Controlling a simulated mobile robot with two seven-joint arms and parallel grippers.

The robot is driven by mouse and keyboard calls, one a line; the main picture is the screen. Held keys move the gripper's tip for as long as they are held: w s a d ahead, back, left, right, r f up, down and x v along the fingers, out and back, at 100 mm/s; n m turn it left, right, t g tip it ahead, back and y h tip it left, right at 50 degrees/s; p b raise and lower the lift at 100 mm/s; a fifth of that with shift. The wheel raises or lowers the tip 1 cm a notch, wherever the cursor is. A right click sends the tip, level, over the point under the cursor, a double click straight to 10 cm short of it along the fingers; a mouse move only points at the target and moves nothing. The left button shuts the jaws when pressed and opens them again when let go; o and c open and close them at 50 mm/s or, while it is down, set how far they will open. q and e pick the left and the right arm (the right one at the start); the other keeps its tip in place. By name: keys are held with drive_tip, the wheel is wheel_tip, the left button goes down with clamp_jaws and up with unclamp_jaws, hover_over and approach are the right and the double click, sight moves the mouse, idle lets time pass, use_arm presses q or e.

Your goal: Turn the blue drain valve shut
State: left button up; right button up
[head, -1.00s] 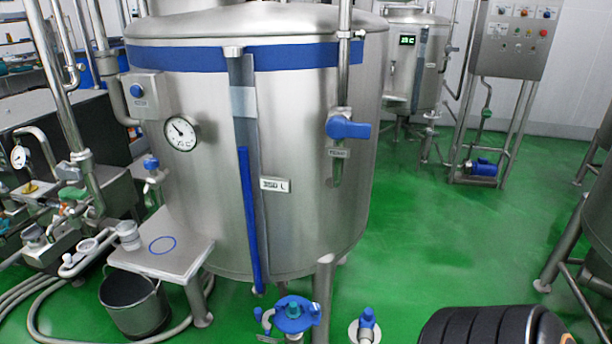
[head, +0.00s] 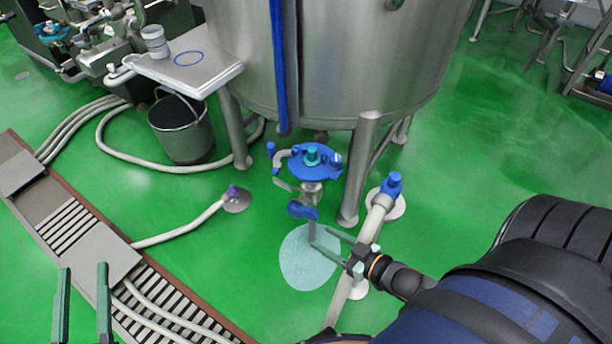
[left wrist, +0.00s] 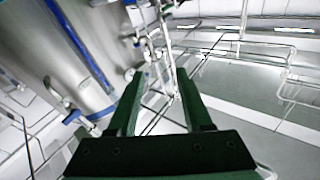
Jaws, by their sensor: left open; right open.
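The drain outlet hangs under the steel tank (head: 360,70) in the head view. It has a blue round part with a teal hub (head: 312,156) on top and a blue valve handle (head: 302,211) lower down. A pale puddle (head: 308,268) lies on the floor below. My right gripper (head: 319,236) is open, its fingertips just below and right of the blue handle; I cannot tell whether they touch it. My left gripper (head: 84,270) is open and empty at the lower left, far from the valve. It shows open in the left wrist view (left wrist: 157,78).
A pipe with a blue cap (head: 391,184) rises right of the outlet, and a tank leg (head: 358,175) stands close behind. A dark bucket (head: 182,128), hoses and a floor drain channel (head: 70,225) lie to the left.

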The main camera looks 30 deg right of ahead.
drive_tip(key=t+y+b, duration=0.1)
drive_tip(key=b, duration=0.4)
approach(316, 215)
drive_tip(key=a, duration=0.3)
drive_tip(key=d+f+n+t+y+b, duration=0.1)
drive_tip(key=d+f+n+y+b, duration=0.1)
drive_tip(key=d+b, duration=0.3)
use_arm(q)
drive_tip(key=s+d+m+t+h+b, duration=0.2)
drive_tip(key=s+d+m+h+b, duration=0.1)
drive_tip(key=s+m+h, duration=0.3)
drive_tip(key=s+r+h+b, duration=0.1)
drive_tip(key=h, duration=0.1)
drive_tip(key=shift+s+d+t+h, duration=0.2)
drive_tip(key=shift+d+t+h, duration=0.1)
drive_tip(key=shift+t, duration=0.1)
use_arm(e)
drive_tip(key=x, duration=1.2)
drive_tip(key=shift+w+a+r, duration=0.2)
drive_tip(key=shift+a+r, duration=0.1)
drive_tip(key=shift+a, duration=0.25)
drive_tip(key=shift+c, duration=0.2)
clamp_jaws()
